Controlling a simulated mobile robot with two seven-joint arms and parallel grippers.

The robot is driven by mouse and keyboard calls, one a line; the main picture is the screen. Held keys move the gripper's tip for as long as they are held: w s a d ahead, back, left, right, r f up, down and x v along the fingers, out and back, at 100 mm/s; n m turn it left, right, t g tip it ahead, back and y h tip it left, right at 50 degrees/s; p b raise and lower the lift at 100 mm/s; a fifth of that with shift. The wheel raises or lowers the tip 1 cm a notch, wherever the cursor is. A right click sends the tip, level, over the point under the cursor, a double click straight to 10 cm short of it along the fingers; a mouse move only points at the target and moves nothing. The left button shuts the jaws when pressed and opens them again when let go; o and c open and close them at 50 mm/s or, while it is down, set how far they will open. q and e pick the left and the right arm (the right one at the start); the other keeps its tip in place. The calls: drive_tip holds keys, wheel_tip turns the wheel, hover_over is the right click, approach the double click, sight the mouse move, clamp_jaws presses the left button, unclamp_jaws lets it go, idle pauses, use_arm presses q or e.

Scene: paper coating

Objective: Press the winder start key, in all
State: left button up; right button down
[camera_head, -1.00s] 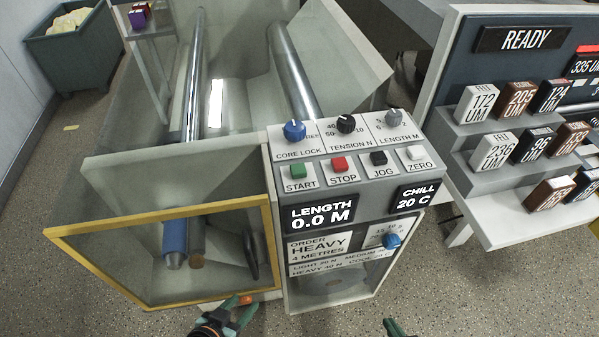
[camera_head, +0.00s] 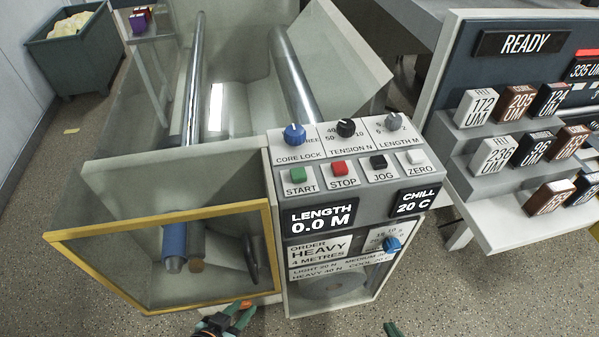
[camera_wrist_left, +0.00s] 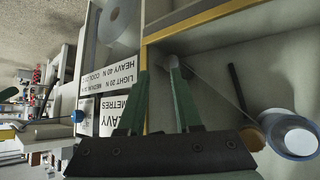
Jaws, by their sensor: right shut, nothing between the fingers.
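The green START key (camera_head: 298,174) is on the sloped top of the winder console (camera_head: 360,207), left of the red STOP key (camera_head: 339,168). My left gripper (camera_head: 240,310) is low in front of the console, below the yellow-framed guard, well apart from the START key. In the left wrist view its two green fingers (camera_wrist_left: 160,70) stand apart with nothing between them. My right gripper (camera_head: 392,328) shows only its green tip at the bottom edge, right of the console, shut and empty.
The yellow-framed clear guard (camera_head: 160,217) covers the rolls left of the console. JOG (camera_head: 378,162) and ZERO (camera_head: 415,157) keys sit right of STOP, with knobs (camera_head: 346,128) behind them. A stepped rack (camera_head: 490,185) of labelled blocks stands at the right.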

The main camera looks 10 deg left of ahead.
use_arm(q)
clamp_jaws()
idle(1.4)
